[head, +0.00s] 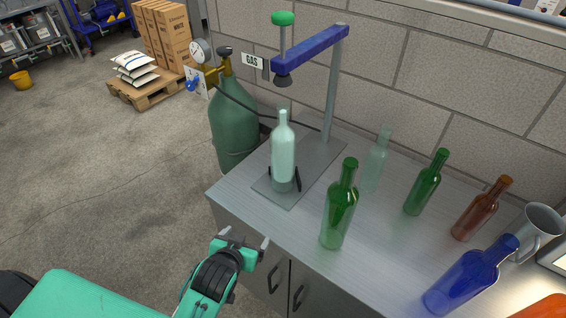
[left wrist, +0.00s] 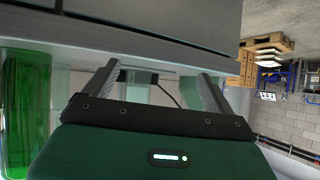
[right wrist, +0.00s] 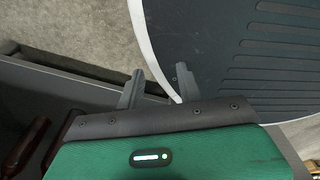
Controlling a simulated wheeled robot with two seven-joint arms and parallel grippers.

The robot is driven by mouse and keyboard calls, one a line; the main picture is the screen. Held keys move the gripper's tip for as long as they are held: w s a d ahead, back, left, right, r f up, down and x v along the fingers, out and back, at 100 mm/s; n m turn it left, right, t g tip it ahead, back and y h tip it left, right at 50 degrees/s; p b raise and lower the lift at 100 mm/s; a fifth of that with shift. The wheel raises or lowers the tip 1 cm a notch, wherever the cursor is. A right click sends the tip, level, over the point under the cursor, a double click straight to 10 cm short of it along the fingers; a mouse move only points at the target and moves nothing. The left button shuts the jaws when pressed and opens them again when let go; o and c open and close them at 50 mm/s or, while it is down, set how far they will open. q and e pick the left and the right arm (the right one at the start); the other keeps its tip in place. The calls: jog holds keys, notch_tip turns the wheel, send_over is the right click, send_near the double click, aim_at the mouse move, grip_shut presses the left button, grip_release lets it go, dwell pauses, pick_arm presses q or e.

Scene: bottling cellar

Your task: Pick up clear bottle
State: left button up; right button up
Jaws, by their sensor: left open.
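Two pale bottles show in the head view. One clear, see-through bottle (head: 376,165) stands upright near the wall, right of the post. A whitish, pale green bottle (head: 284,150) stands upright on the metal plate (head: 318,160) under the blue arm, beside small black prongs. My left gripper (head: 244,239) is open and empty at the bench's front edge, short of both bottles. Its spread fingers show in the left wrist view (left wrist: 160,78); pale shapes behind them are unclear. My right gripper (right wrist: 158,82) has its fingers apart with nothing between them; it is not seen in the head view.
A gas cylinder (head: 232,125) stands beside the bench (head: 290,225). The front left corner is clear.

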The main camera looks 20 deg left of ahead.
pick_arm(q)
jog(key=w+d+r+t, duration=0.1)
jog(key=w+r+t, duration=0.2)
jog(key=w, duration=0.1)
jog(key=t+h, duration=0.1)
jog(key=t, duration=0.3)
send_near(279, 170)
jog(key=w, duration=0.2)
jog(key=w+p, duration=0.1)
jog(key=w, duration=0.3)
jog(key=shift+w+d+r, duration=0.2)
jog(key=shift+w+d, duration=0.15)
jog(key=shift+w, duration=0.05)
jog(key=shift+w+p, duration=0.4)
jog(key=shift+w, duration=0.3)
jog(key=w, duration=0.1)
jog(key=w+p, duration=0.1)
jog(key=w, duration=0.2)
jog(key=shift+w+a+f, duration=0.1)
jog(key=shift+a, duration=0.2)
jog(key=shift+w, duration=0.35)
pick_arm(e)
jog(key=d+r, duration=0.1)
jog(key=s+r, duration=0.1)
jog(key=shift+s+d+r, duration=0.1)
jog(key=shift+d+r, duration=0.25)
